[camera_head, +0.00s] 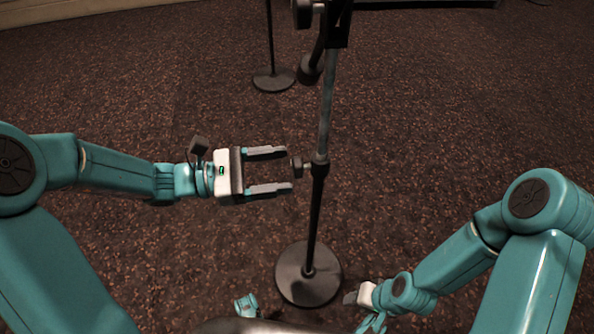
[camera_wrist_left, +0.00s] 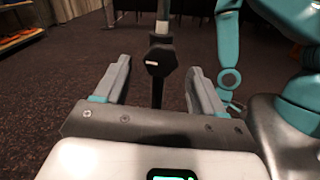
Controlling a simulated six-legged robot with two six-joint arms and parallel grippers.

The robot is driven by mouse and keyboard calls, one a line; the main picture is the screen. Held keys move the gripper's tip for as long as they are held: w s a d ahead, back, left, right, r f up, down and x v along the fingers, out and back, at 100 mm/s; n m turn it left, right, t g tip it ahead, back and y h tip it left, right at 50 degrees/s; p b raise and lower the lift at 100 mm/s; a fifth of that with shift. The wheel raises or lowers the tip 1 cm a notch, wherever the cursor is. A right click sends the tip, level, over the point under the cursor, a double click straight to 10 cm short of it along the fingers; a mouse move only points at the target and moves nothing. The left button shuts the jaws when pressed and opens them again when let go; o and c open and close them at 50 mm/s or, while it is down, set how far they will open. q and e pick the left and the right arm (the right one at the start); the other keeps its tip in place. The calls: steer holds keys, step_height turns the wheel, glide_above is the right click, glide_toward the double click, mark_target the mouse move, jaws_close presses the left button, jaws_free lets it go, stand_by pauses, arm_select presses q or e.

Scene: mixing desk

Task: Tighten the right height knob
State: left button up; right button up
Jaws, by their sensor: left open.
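A dark height knob (camera_head: 297,167) sticks out to the left from the collar of the near microphone stand (camera_head: 325,110). My left gripper (camera_head: 288,169) is open, its two fingers pointing at the knob, one on the far side and one on the near side. The knob sits at the fingertips, with no clear contact. In the left wrist view the knob (camera_wrist_left: 160,62) shows between the two open fingers, in front of the stand's pole. My right gripper (camera_head: 352,298) is low beside the stand's base; its fingers are too small to judge.
The near stand's round base (camera_head: 308,274) rests on the dark carpet. A second stand's base (camera_head: 273,80) is farther back to the left. A dark edge shows at the top right. The carpet to either side is clear.

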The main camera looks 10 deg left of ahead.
mark_target(296, 169)
arm_select(q)
steer(key=x, duration=0.4)
steer(key=shift+d+b, duration=0.1)
steer(key=shift+b, duration=0.2)
steer(key=c, duration=1)
steer(key=shift+f+m+b, duration=0.2)
steer(key=shift+m+b, duration=0.3)
steer(key=shift+b, duration=0.1)
steer(key=shift+r+m, duration=0.1)
steer(key=shift+m, duration=0.2)
steer(key=shift+r, duration=0.1)
steer(key=o, duration=1)
